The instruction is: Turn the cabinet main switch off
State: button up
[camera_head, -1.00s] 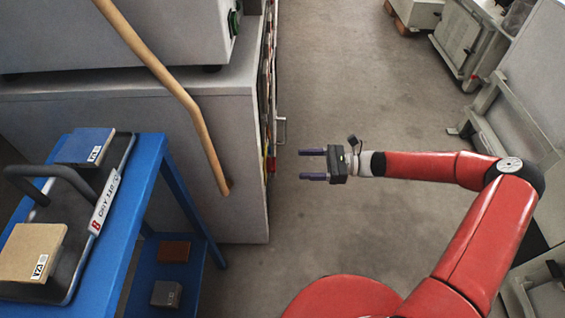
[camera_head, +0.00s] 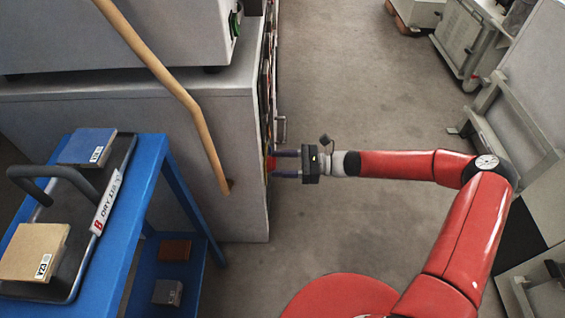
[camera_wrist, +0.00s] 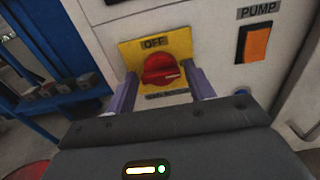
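The cabinet main switch is a red rotary knob (camera_wrist: 160,70) on a yellow plate (camera_wrist: 180,46) marked OFF at its top. The knob's pale mark points to the right, not up at OFF. In the head view the red knob (camera_head: 270,163) shows at the cabinet's front face. My gripper (camera_head: 286,164) reaches left to that face. In the wrist view my gripper (camera_wrist: 163,88) is open, with one purple finger on each side of the knob. Whether the fingers touch the knob cannot be told. The lower lettering on the plate is too blurred to read.
An orange PUMP switch (camera_wrist: 255,43) sits right of the yellow plate. A cabinet handle (camera_head: 281,129) sticks out beyond my gripper. A blue cart (camera_head: 150,180) with a tray and tiles stands left.

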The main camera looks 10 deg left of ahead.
jog(key=c, duration=0.6)
jog(key=shift+c, duration=0.2)
jog(key=shift+n, duration=0.4)
jog(key=n+b, duration=0.2)
jog(key=n, duration=0.3)
jog(key=n+b, duration=0.3)
jog(key=n, duration=0.3)
jog(key=n+b, duration=0.2)
jog(key=n, duration=0.4)
jog(key=shift+s+d+f+b, duration=0.1)
jog(key=shift+s+f+b, duration=0.2)
jog(key=shift+b, duration=0.1)
jog(key=shift+n, duration=0.3)
jog(key=o, duration=1)
jog(key=shift+w, duration=0.1)
